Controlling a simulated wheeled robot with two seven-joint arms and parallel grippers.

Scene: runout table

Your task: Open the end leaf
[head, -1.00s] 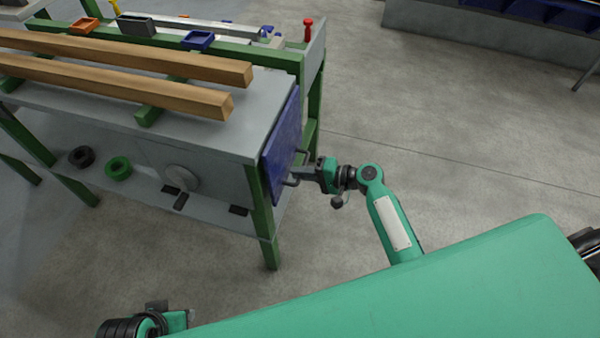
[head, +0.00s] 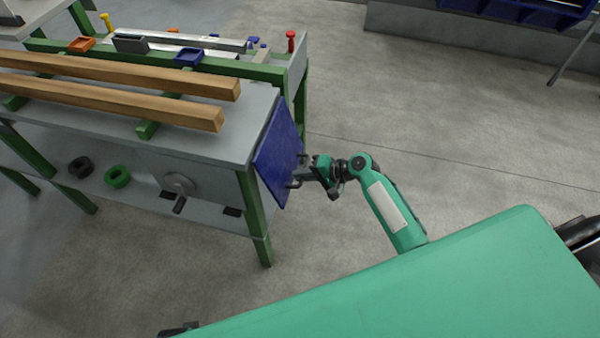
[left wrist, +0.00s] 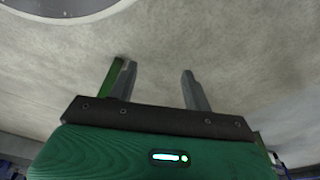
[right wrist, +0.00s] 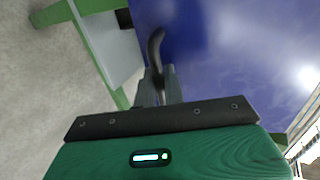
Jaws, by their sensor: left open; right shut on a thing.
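The end leaf (head: 276,152) is a blue panel at the right end of the runout table (head: 225,140). Its top edge meets the tabletop end and its lower part is swung outward, so it hangs tilted. A dark bar handle (head: 297,183) is on its outer face. My right gripper (head: 305,175) is shut on the handle; in the right wrist view the handle (right wrist: 155,50) rises from between the closed fingers (right wrist: 160,88) against the blue face. My left gripper (left wrist: 157,85) is open and empty above the floor in the left wrist view.
Two wooden beams (head: 110,97) lie on the tabletop. Rolls of tape (head: 117,176) and tools sit on the lower shelf. A green table leg (head: 257,225) stands below the leaf. The concrete floor to the right is clear.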

